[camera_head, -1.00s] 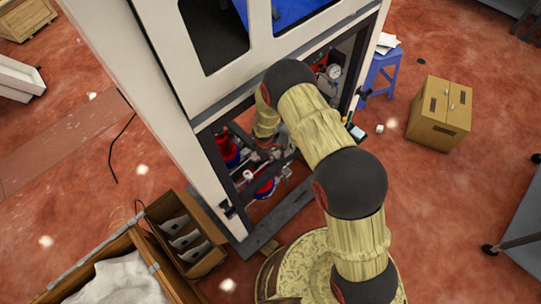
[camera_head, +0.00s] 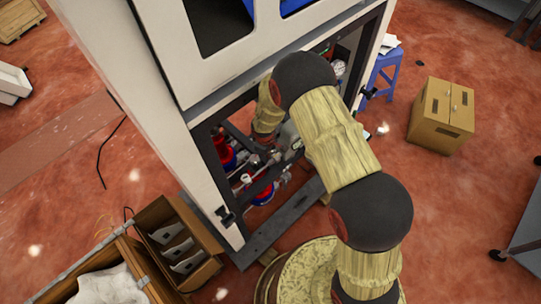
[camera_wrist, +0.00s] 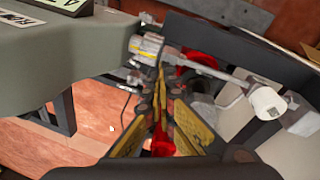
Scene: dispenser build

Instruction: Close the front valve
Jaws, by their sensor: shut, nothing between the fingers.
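In the wrist view a metal lever with a white knob (camera_wrist: 267,103) sticks out to the right from a metal fitting (camera_wrist: 147,46) on the pipework. It appears to be a valve handle. The white knob also shows in the head view (camera_head: 246,179), low in the machine's open bay. My gripper (camera_wrist: 160,105) is shut and empty. Its fingers show in the middle of the wrist view, near the fitting and left of the knob. I cannot tell whether they touch the pipework. In the head view my arm hides much of the bay, and the fingertips are hard to make out.
Red and blue parts (camera_head: 262,191) sit in the bay behind the dark frame bar (camera_head: 289,226). The white cabinet (camera_head: 150,125) encloses the bay. A wooden box (camera_head: 180,240) stands at its lower left. A cardboard box (camera_head: 441,115) stands right, with open floor around it.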

